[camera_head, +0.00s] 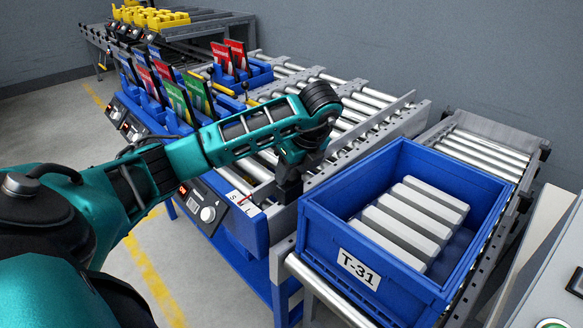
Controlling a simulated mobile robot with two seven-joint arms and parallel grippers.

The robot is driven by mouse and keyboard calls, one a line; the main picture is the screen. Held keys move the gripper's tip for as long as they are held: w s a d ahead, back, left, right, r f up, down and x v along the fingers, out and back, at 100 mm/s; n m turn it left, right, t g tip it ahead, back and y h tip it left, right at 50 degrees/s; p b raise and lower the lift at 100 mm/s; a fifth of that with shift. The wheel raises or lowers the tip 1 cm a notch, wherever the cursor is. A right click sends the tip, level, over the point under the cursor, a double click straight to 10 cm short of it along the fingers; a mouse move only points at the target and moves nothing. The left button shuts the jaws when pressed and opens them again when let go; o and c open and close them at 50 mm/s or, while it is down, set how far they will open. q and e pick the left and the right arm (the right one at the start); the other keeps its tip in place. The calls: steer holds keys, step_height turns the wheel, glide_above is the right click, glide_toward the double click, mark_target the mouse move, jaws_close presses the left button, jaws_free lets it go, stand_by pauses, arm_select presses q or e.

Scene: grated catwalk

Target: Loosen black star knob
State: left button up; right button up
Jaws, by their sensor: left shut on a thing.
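My left arm comes in from the left and reaches over the blue workstation. Its gripper (288,192) points down at the side rail of the roller conveyor, just left of the blue crate. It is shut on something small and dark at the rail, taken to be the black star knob. The knob itself cannot be made out, as the gripper and wrist cover that spot. My right gripper is not in view.
A blue crate (318,222) labelled T-31, holding several grey bars (405,228), stands close right of the gripper. A control panel (203,208) with a dial is left of it. Coloured cards (180,100) stand in blue holders behind the arm. Floor is clear at left.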

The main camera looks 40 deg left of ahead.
arm_select(q)
steer(key=shift+w+r+n+g, duration=0.15)
steer(key=shift+n+g, duration=0.25)
steer(key=shift+n, duration=0.5)
steer(key=shift+n+p, duration=0.6)
steer(key=shift+n+g, duration=0.4)
steer(key=shift+n, duration=0.2)
steer(key=shift+p, duration=0.3)
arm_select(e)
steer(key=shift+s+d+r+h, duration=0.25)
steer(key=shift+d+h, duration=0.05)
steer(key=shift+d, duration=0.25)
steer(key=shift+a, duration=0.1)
arm_select(q)
steer(key=o, duration=0.8)
steer(key=shift+c, duration=0.2)
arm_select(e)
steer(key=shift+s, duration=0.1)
